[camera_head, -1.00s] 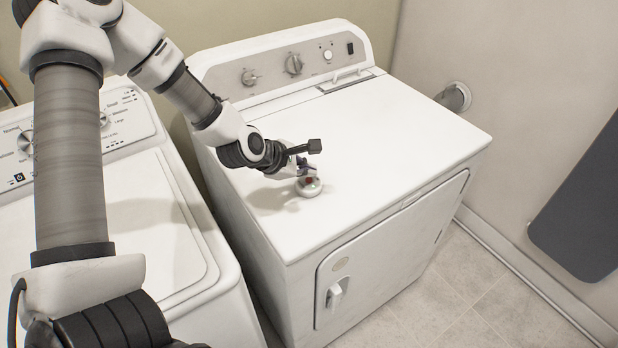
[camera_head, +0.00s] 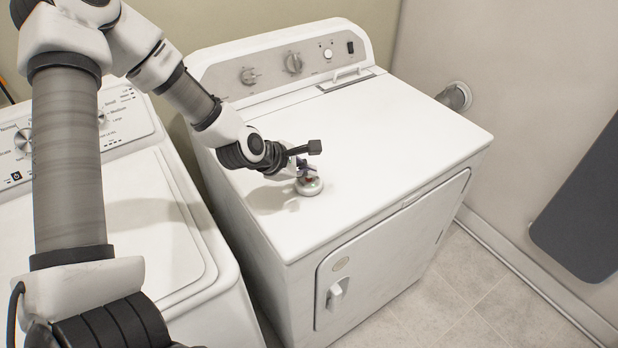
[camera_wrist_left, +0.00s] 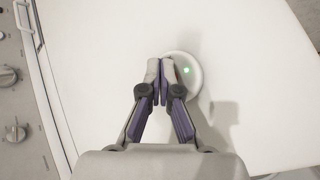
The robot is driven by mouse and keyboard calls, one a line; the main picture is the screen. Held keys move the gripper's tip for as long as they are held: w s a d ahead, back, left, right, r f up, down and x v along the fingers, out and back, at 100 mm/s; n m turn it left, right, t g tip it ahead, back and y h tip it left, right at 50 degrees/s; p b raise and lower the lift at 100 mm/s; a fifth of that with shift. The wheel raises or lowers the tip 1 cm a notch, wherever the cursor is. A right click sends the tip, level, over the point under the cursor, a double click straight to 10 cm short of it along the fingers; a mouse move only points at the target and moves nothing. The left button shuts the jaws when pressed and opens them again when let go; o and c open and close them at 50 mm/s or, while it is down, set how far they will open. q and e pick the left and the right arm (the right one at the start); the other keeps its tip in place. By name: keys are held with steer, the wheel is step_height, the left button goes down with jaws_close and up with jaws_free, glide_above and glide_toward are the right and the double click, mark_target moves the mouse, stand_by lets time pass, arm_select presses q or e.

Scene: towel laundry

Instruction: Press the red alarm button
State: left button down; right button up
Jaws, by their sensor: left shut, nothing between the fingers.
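The alarm button (camera_head: 311,189) is a small round white unit on the dryer's white top, near its left front. The fingertips also show in the left wrist view (camera_wrist_left: 159,74). I cannot tell whether they touch it. My right gripper is out of view.
The white dryer (camera_head: 400,130) has a knob panel (camera_head: 275,68) at its back. A white washer (camera_head: 150,235) stands to its left. The dryer top around the button is clear. A dark grey panel (camera_head: 585,205) is at the right wall.

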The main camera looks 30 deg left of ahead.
mark_target(307, 179)
arm_select(q)
steer(key=shift+f, duration=0.1)
stand_by(0.3)
steer(key=shift+r, duration=0.65)
step_height(307, 179, up, 6)
steer(key=p, duration=0.5)
